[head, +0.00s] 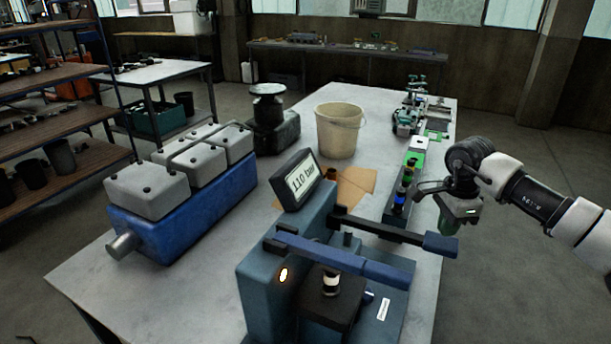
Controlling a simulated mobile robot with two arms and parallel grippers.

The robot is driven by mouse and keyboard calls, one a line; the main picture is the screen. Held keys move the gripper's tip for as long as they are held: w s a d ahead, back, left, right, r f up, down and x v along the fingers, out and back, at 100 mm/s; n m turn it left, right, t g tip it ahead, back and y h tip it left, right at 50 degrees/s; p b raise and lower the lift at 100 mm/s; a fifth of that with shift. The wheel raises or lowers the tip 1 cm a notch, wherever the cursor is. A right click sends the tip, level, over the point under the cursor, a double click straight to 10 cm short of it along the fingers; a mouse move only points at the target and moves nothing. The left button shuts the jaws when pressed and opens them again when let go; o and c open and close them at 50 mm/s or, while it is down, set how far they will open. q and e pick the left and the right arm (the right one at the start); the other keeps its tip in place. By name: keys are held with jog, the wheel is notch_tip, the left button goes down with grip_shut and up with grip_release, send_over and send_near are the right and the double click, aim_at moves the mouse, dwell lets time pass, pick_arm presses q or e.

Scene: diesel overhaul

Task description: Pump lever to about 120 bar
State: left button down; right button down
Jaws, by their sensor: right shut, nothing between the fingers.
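The blue-grey test bench (262,290) stands at the front of the table, and its tilted display (303,180) reads 110 bar. A dark lever bar (380,227) reaches out to the right from the bench and ends in a thick dark grip (440,245). A second, blue bar (340,259) with a similar thick end lies in front of it. My right gripper (453,228) is shut and empty, pointing down just above the dark bar's grip. I cannot tell whether it touches it. My left gripper is out of view.
A blue engine block with grey covers (185,195) stands left of the bench. A cream bucket (340,130), a dark machine (270,120) and a tray of small parts (398,205) stand behind. Free floor lies to the right of the table.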

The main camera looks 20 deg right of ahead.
aim_at(442, 241)
jog(key=shift+a+f+b, duration=0.1)
jog(key=shift+f+b, duration=0.9)
jog(key=shift+f, duration=0.5)
jog(key=shift+r, duration=0.1)
jog(key=shift+s+d+r+p, duration=0.1)
jog(key=shift+d+r+p, duration=0.1)
jog(key=shift+r+p, duration=0.8)
jog(key=shift+s+d+r, duration=0.1)
jog(key=shift+r, duration=0.3)
notch_tip(442, 241, up, 4)
jog(key=p, duration=0.3)
